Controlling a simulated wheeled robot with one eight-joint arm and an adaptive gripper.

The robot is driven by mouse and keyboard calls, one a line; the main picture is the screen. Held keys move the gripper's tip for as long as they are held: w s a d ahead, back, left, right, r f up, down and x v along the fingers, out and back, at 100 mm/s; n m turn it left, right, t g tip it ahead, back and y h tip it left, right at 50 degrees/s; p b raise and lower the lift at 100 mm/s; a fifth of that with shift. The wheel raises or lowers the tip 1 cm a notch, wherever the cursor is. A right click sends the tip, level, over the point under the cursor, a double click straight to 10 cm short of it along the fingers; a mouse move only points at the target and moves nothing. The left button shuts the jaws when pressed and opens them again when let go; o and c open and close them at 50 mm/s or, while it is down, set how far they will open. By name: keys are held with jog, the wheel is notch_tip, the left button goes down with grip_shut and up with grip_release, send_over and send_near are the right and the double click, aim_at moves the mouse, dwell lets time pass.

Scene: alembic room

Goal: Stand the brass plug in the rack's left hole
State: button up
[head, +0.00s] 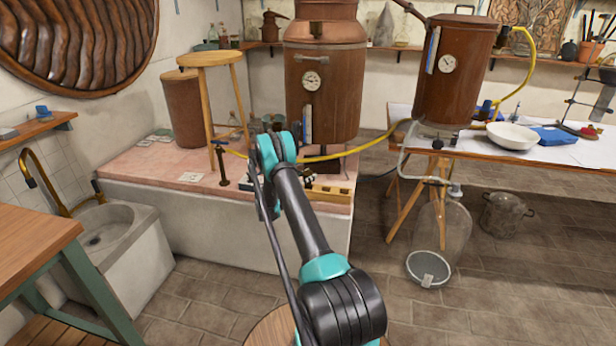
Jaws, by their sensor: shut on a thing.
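My arm reaches forward from the bottom centre of the head view, up to its teal joint over the pink-topped platform. My gripper is hidden behind my own arm, so I cannot see its fingers or what is between them. A low yellowish wooden block (331,191) with notches along its top lies at the platform's front edge, just right of my arm. It may be the rack; its holes are too small to make out and my arm covers its left part. I cannot make out the brass plug.
A wooden stool (209,60) and a large copper still (321,80) stand on the platform (140,165). A dark upright fitting (222,166) is left of my arm. A yellow hose (345,154) runs behind the arm. A glass vessel (440,235) stands on the floor at right.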

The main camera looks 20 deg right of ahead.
jog(key=shift+f, duration=2)
dwell(3.9)
jog(key=o, duration=1.3)
jog(key=shift+a, duration=0.1)
